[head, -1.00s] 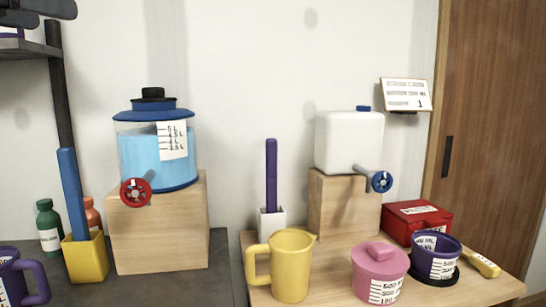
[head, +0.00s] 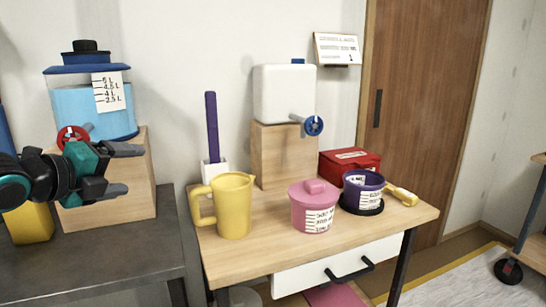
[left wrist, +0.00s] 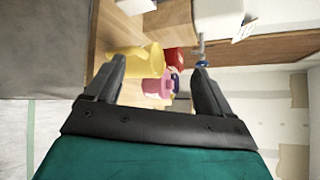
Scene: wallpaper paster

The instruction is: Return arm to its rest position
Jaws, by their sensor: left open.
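My left gripper (head: 125,170) comes in from the left in the head view. It is open and empty, in front of the wooden block under the blue-lidded tank. In the left wrist view my left gripper (left wrist: 158,85) has its two fingers spread apart. The yellow pitcher (left wrist: 137,62) and the pink container (left wrist: 155,86) show beyond and between the fingers, apart from them. My right gripper is not in view.
The wooden table holds a yellow pitcher (head: 233,205), a pink lidded container (head: 313,208), a purple measuring cup (head: 361,190), a red box (head: 349,164) and a white tank (head: 284,93). The blue-lidded tank (head: 70,100) stands on a wooden block (head: 140,190) over the dark counter (head: 120,262).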

